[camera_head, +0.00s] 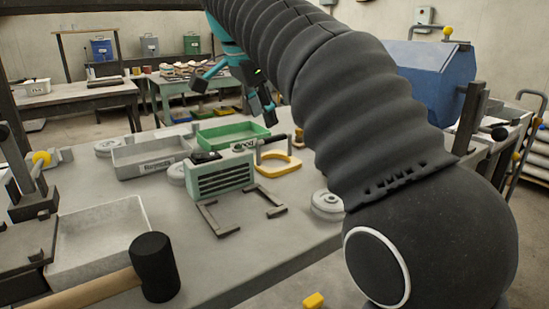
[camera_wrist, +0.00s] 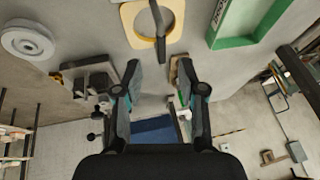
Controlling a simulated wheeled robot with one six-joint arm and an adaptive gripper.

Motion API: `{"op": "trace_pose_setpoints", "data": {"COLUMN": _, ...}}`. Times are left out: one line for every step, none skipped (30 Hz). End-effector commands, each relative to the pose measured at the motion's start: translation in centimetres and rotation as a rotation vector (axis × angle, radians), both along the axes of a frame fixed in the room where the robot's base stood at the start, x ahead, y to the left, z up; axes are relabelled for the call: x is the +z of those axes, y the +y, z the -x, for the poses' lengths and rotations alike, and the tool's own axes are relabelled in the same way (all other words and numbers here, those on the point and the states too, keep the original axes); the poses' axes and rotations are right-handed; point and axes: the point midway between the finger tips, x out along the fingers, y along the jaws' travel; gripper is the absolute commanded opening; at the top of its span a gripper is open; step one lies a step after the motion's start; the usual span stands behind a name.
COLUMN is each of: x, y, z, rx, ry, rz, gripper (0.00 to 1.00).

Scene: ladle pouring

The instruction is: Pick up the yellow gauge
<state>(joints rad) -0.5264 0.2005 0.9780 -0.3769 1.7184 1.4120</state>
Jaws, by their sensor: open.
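The yellow gauge (camera_head: 279,168) lies flat on the grey table as a ring-like plate with a rounded opening. A dark bar with a handle shows at its far edge. In the wrist view the gauge (camera_wrist: 128,20) is at the top, beyond my fingertips, with the dark bar crossing its opening. My gripper (camera_head: 234,97) is above the table, behind and left of the gauge in the head view. In the wrist view my gripper (camera_wrist: 160,68) has its two fingers spread with nothing between them. The gripper is apart from the gauge.
A green tray (camera_head: 233,140) and a grey tray (camera_head: 150,157) lie left of the gauge. A round weight (camera_head: 328,203) sits to the right. A black mallet (camera_head: 154,267) lies nearer. The front middle of the table is clear.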

Motion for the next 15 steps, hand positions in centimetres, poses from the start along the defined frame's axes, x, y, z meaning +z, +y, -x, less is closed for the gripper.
{"op": "trace_pose_setpoints", "data": {"x": -0.9, "y": -0.2, "z": -0.3, "rx": -0.001, "ry": 0.002, "rz": 0.001, "gripper": 0.4}}
{"op": "trace_pose_setpoints", "data": {"x": -1.3, "y": -0.3, "z": -0.4, "rx": -0.001, "ry": 0.002, "rz": 0.001, "gripper": 0.4}}
{"op": "trace_pose_setpoints", "data": {"x": -1.7, "y": -0.3, "z": -0.6, "rx": 0.0, "ry": 0.001, "rz": 0.0, "gripper": 0.4}}
{"op": "trace_pose_setpoints", "data": {"x": -2.0, "y": -0.4, "z": -0.7, "rx": -0.001, "ry": 0.002, "rz": 0.0, "gripper": 0.4}}
{"op": "trace_pose_setpoints", "data": {"x": -2.2, "y": -0.4, "z": -0.8, "rx": 0.0, "ry": 0.001, "rz": 0.0, "gripper": 0.4}}
{"op": "trace_pose_setpoints", "data": {"x": -2.4, "y": -0.5, "z": -0.9, "rx": 0.0, "ry": 0.001, "rz": -0.001, "gripper": 0.4}}
{"op": "trace_pose_setpoints", "data": {"x": -2.5, "y": -0.5, "z": -1.0, "rx": 0.0, "ry": 0.001, "rz": -0.001, "gripper": 0.4}}
{"op": "trace_pose_setpoints", "data": {"x": -2.6, "y": -0.5, "z": -1.0, "rx": 0.0, "ry": 0.001, "rz": -0.001, "gripper": 0.4}}
{"op": "trace_pose_setpoints", "data": {"x": -2.7, "y": -0.6, "z": -1.1, "rx": 0.0, "ry": 0.001, "rz": -0.001, "gripper": 0.4}}
{"op": "trace_pose_setpoints", "data": {"x": -2.9, "y": -0.6, "z": -1.1, "rx": 0.0, "ry": 0.001, "rz": 0.0, "gripper": 0.4}}
{"op": "trace_pose_setpoints", "data": {"x": -3.2, "y": -0.6, "z": -1.2, "rx": -0.001, "ry": 0.002, "rz": 0.0, "gripper": 0.4}}
{"op": "trace_pose_setpoints", "data": {"x": -3.6, "y": -0.6, "z": -1.3, "rx": 0.0, "ry": 0.001, "rz": 0.0, "gripper": 0.4}}
{"op": "trace_pose_setpoints", "data": {"x": -4.0, "y": -0.6, "z": -1.4, "rx": 0.0, "ry": 0.001, "rz": 0.0, "gripper": 0.4}}
{"op": "trace_pose_setpoints", "data": {"x": -4.5, "y": -0.6, "z": -1.6, "rx": 0.0, "ry": 0.002, "rz": 0.001, "gripper": 0.4}}
{"op": "trace_pose_setpoints", "data": {"x": -5.1, "y": -0.6, "z": -1.7, "rx": 0.0, "ry": 0.002, "rz": 0.001, "gripper": 0.4}}
